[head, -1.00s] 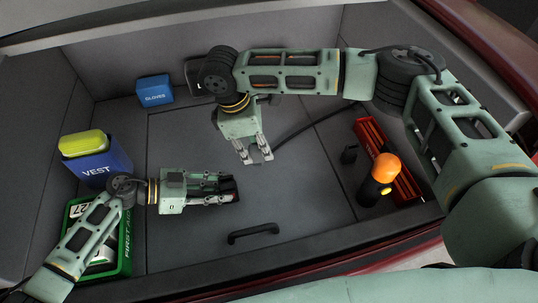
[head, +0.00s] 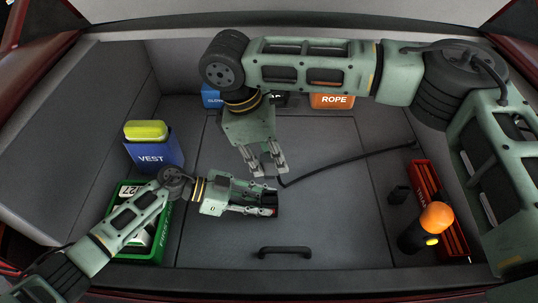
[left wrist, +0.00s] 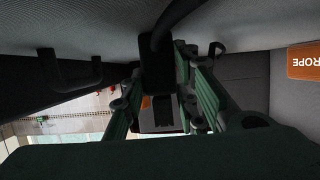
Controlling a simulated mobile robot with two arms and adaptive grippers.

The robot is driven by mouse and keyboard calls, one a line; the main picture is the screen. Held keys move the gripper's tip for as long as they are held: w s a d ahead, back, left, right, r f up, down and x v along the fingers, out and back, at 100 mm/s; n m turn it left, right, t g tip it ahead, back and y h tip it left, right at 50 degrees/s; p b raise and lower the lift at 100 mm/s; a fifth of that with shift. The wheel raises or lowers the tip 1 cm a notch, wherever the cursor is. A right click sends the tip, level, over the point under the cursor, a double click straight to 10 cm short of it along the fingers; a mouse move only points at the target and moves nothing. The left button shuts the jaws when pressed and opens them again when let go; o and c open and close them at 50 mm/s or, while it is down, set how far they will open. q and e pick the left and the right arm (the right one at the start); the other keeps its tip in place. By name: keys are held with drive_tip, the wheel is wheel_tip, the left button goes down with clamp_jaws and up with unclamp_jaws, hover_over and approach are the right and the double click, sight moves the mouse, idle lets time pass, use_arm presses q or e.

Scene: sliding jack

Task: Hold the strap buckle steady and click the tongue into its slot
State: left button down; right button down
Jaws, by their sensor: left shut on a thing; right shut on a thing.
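My left gripper (head: 275,203) is shut on the dark buckle (head: 269,197), low over the grey floor panel. In the left wrist view a black block, apparently the buckle (left wrist: 157,65), shows between my green fingers, with a dark strap-like band above it. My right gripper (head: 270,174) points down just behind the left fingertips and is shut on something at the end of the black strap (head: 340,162). The tongue is too small and covered to make out. I cannot tell whether tongue and buckle touch.
A blue vest box (head: 153,157) and green first-aid box (head: 122,200) stand left. An orange rope box (head: 332,102) is at the back. A red triangle case (head: 441,215) and orange-topped flashlight (head: 418,235) are right. A black handle (head: 285,251) sits in front.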

sight(269, 173)
drive_tip(key=shift+f, duration=2.7)
drive_tip(key=shift+f, duration=2)
drive_tip(key=c, duration=1.5)
unclamp_jaws()
drive_tip(key=v, duration=1.2)
use_arm(q)
drive_tip(key=c, duration=1.3)
unclamp_jaws()
